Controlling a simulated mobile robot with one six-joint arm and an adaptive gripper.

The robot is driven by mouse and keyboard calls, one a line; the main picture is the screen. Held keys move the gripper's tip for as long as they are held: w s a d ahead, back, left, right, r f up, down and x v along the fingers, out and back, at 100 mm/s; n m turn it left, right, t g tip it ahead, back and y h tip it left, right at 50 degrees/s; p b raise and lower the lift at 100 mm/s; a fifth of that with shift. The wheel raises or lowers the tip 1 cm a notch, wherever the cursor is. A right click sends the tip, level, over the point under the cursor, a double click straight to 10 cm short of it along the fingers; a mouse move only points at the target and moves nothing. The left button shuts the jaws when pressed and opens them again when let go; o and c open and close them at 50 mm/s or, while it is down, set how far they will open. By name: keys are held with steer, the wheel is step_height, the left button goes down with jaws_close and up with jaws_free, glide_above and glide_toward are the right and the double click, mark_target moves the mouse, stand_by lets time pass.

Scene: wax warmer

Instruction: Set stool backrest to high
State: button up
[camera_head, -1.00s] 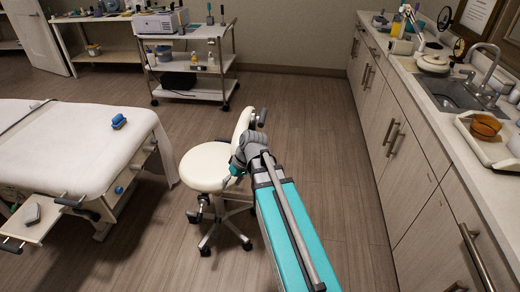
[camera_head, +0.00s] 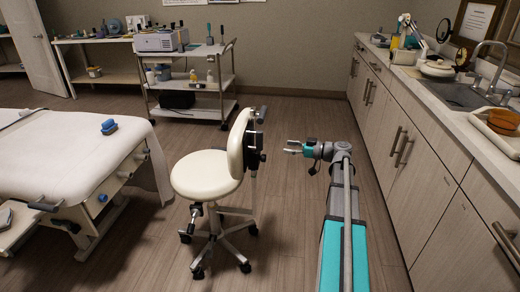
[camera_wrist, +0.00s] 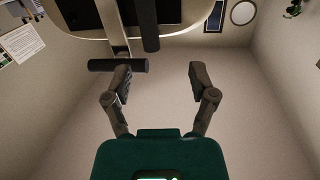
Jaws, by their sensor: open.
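The cream stool (camera_head: 205,174) stands upright on a wheeled base. Its cream backrest (camera_head: 238,143) is on the right of the seat, with dark hardware on its back. A dark handle (camera_head: 262,114) shows near the backrest's top edge. My gripper (camera_head: 289,147) is open and empty to the right of the backrest, apart from it in the head view. In the wrist view, the backrest's rim (camera_wrist: 185,37) fills the top. A dark cylindrical handle (camera_wrist: 118,65) on its metal bar appears near the left finger of my gripper (camera_wrist: 158,80); contact cannot be told.
A white treatment bed (camera_head: 60,150) is on the left. A wheeled cart (camera_head: 190,84) with equipment stands behind the stool. A cabinet counter (camera_head: 440,110) with a sink (camera_head: 460,93) runs along the right. Floor between stool and cabinets is mostly clear.

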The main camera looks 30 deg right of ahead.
mark_target(259, 139)
steer(key=shift+s+d+r+t, duration=0.1)
steer(key=shift+d+t, duration=0.3)
steer(key=shift+d, duration=0.7)
steer(key=shift+a, duration=0.15)
steer(key=shift+x, duration=6.85)
steer(key=shift+c, duration=0.3)
jaws_close()
